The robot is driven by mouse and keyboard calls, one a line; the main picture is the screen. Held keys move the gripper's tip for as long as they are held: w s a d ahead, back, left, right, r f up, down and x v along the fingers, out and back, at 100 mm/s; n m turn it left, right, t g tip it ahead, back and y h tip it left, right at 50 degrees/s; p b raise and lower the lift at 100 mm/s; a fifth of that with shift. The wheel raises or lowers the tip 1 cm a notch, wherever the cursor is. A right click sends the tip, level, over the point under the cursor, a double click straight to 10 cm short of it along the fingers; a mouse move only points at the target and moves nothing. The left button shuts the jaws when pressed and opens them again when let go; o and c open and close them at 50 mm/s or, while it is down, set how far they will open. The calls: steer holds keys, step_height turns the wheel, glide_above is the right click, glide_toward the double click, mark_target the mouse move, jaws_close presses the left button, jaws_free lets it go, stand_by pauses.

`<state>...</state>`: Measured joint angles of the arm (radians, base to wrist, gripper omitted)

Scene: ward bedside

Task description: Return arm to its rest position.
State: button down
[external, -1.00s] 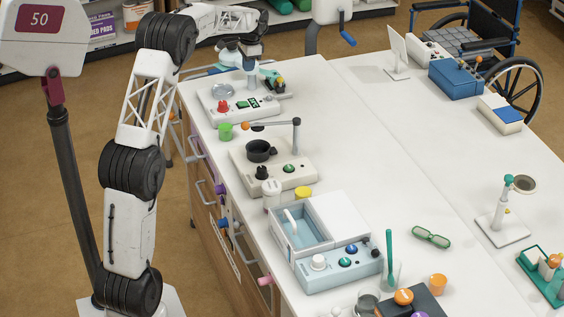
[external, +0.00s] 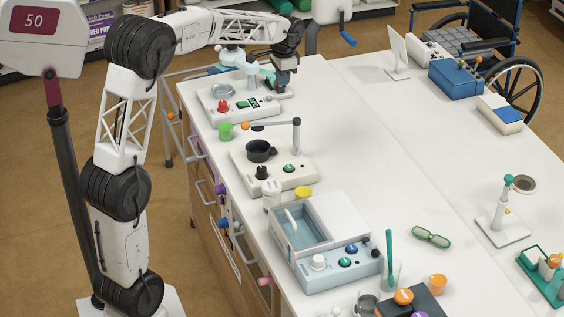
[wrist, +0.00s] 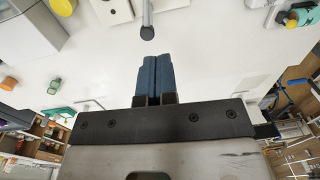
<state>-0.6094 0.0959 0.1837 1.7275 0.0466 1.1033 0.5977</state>
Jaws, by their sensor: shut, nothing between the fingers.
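My gripper (external: 284,80) is at the end of my arm, over the far left part of the white counter in the external view. It hangs next to the white device with a red knob and green buttons (external: 215,110). In the wrist view its two blue fingers (wrist: 153,78) are pressed together with nothing between them. My forearm reaches right from the raised elbow, above the counter's left edge. The gap between fingertips and counter cannot be told exactly.
A device with a black cup (external: 235,165) and upright grey post stands nearer, then a pale blue bath unit (external: 340,268). Green glasses (external: 431,237) lie on the counter (external: 375,160), whose middle is mostly clear. A pole-mounted sign (external: 40,22) stands by my arm.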

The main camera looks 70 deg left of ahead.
steer(key=s+d+r, duration=0.1)
steer(key=s+d, duration=0.3)
steer(key=d, duration=0.6)
steer(key=s+d+r+t, duration=0.1)
steer(key=s+d, duration=0.3)
steer(key=d, duration=0.5)
steer(key=s+d+r, duration=0.1)
steer(key=s+d, duration=0.3)
steer(key=d, duration=0.6)
steer(key=s+d+f, duration=0.3)
steer(key=s+d, duration=0.5)
steer(key=s, duration=0.2)
steer(key=s+d+f+t, duration=0.1)
steer(key=s+d+f, duration=0.2)
steer(key=s+d, duration=0.4)
steer(key=s, duration=0.3)
steer(key=shift+s+d+f+t+h, duration=0.3)
steer(key=shift+s+d+h, duration=0.1)
